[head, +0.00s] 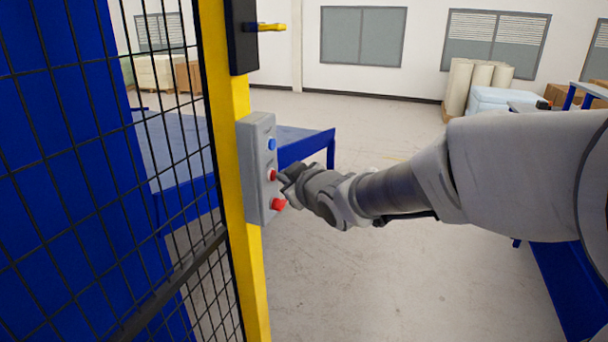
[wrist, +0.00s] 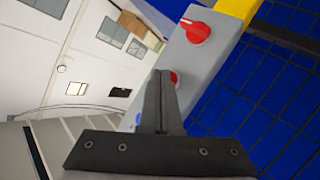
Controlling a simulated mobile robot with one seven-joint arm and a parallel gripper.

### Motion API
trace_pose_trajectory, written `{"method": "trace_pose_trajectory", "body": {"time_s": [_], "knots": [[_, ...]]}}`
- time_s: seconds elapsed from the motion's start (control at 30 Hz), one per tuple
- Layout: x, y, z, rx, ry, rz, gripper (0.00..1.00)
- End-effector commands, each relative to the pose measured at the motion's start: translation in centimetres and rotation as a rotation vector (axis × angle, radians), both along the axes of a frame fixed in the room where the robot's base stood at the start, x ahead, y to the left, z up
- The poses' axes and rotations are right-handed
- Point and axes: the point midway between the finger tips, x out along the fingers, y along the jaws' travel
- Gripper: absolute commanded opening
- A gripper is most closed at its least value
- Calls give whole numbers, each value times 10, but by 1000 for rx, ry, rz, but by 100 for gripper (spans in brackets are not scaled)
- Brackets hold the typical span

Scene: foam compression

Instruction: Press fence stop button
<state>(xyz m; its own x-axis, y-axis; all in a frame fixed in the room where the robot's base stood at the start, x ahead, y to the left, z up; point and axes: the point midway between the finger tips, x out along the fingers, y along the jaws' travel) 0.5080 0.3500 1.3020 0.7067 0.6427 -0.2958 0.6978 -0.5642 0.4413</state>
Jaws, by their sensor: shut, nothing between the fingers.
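A grey control box (head: 256,190) is mounted on the yellow fence post. It carries a blue button (head: 271,144) at the top, a round red button (head: 271,174) in the middle and a larger red knob (head: 278,204) at the bottom. My gripper (head: 286,180) is shut and empty, its fingertips at the middle red button. In the wrist view the shut fingers (wrist: 164,78) partly cover that red button (wrist: 175,78); I cannot tell whether they touch it. The red knob (wrist: 195,27) has a white mark. The blue button (wrist: 138,118) is mostly hidden.
The yellow post (head: 238,105) and black mesh fence (head: 100,200) stand left of my arm. A black latch box with a yellow handle (head: 270,27) is above the control box. A blue table (head: 310,145) stands behind. The floor below my arm is clear.

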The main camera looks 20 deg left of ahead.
Motion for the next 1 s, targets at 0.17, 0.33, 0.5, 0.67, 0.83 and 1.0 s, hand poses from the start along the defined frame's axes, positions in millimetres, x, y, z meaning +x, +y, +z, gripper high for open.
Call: {"method": "trace_pose_trajectory", "body": {"time_s": [0.17,0.33,0.5,0.67,0.83,1.0], "knots": [[0,4,0,1,-1,2,0],[0,4,0,1,-1,2,0],[-1,2,1,1,-1,2,0],[-1,-4,1,1,-1,2,0],[-1,-4,0,1,-1,2,0],[-1,-9,2,0,0,0,0]]}}
